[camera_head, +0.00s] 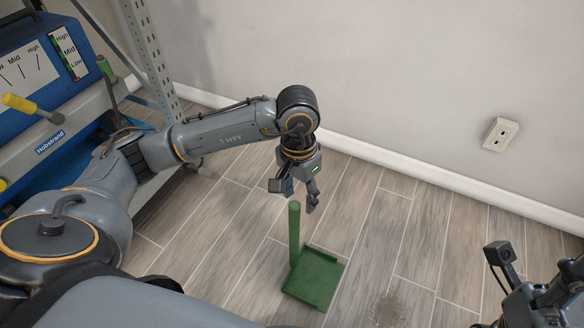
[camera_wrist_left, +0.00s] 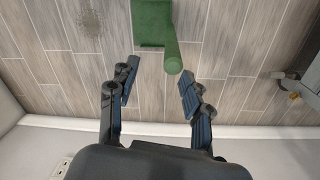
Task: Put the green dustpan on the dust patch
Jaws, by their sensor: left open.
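The green dustpan (camera_head: 313,277) lies on the tiled floor with its green handle (camera_head: 294,232) standing upright. The dust patch (camera_head: 388,308) is a brownish speckled spot on the floor, to the right of the pan and apart from it. My left gripper (camera_head: 298,200) is open and empty near the top of the handle. In the left wrist view, the handle's top (camera_wrist_left: 173,65) lies just ahead of and between the open fingers (camera_wrist_left: 158,88), and the dust patch (camera_wrist_left: 91,24) shows at the upper left. My right gripper (camera_head: 540,305) shows partly at the lower right; its fingertips are not clear.
A metal rack (camera_head: 150,50) stands at the left, with a blue device with dials (camera_head: 35,65) and a yellow-handled tool (camera_head: 30,108). A wall with an outlet (camera_head: 499,134) bounds the back. Floor around the pan is clear.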

